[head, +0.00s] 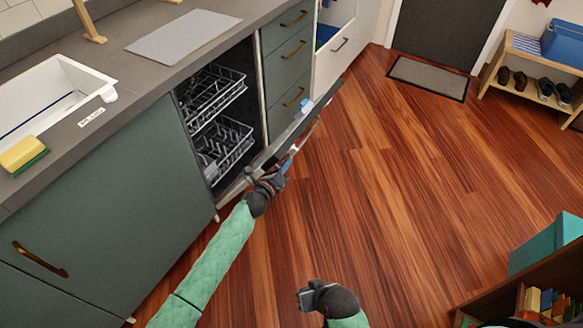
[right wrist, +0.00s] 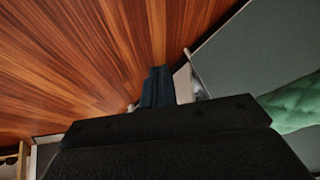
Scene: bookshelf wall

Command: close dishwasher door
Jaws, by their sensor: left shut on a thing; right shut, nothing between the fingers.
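The dishwasher door (head: 325,97) hangs partly open, a tilted slab in front of the open dishwasher bay. Two wire racks (head: 218,92) show inside the bay. My left gripper (head: 289,166) is at the outer side of the door and is shut on it, though the fingers partly hide the exact grip spot. My right gripper (head: 303,298) is low in the head view, apart from the door, shut and empty above the floor. In the right wrist view its dark fingers (right wrist: 157,88) are together.
Green drawers (head: 286,68) stand beyond the dishwasher, and a green cabinet (head: 130,190) with a brass handle stands on the near side. A low shelf (head: 494,300) is at the lower right. The wooden floor (head: 420,180) between is clear.

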